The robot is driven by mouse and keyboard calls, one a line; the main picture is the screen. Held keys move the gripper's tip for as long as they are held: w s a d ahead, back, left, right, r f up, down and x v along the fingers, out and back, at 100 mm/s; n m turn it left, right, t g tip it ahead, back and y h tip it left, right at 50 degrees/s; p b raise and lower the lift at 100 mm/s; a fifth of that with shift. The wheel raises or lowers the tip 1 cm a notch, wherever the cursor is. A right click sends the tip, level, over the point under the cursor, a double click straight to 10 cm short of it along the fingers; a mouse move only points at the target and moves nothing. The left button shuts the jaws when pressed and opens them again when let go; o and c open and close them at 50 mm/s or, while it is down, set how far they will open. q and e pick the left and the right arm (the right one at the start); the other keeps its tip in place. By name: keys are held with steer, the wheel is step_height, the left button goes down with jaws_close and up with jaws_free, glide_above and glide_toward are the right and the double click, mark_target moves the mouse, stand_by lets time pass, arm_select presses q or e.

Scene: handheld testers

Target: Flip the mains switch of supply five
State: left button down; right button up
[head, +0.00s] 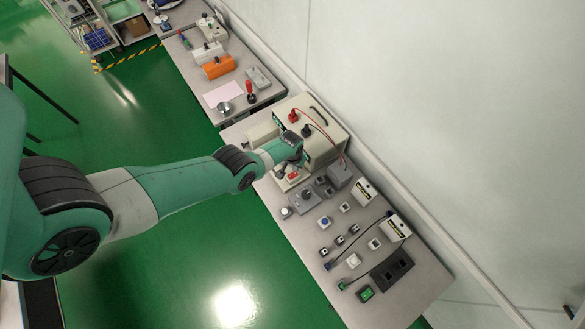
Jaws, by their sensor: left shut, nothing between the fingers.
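A beige box-shaped supply (322,150) with a dark carry handle stands on the bench against the wall. A red plug and a black plug with leads sit on it. I cannot read a number on it, and its mains switch cannot be made out. My left arm reaches in from the left, and its wrist covers part of the supply's front. My left gripper (293,164) is at the supply's front, small and partly hidden by the wrist; it is shut and empty. I cannot tell whether it touches the supply. My right gripper is out of view.
The bench (390,307) holds small switches and buttons, a grey box (339,174), two labelled white boxes (364,191) and a black socket block (392,270). A farther table carries an orange box (218,67). Green floor lies open left of the benches.

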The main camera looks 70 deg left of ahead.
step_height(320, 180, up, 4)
steer(key=p, duration=0.3)
stand_by(0.5)
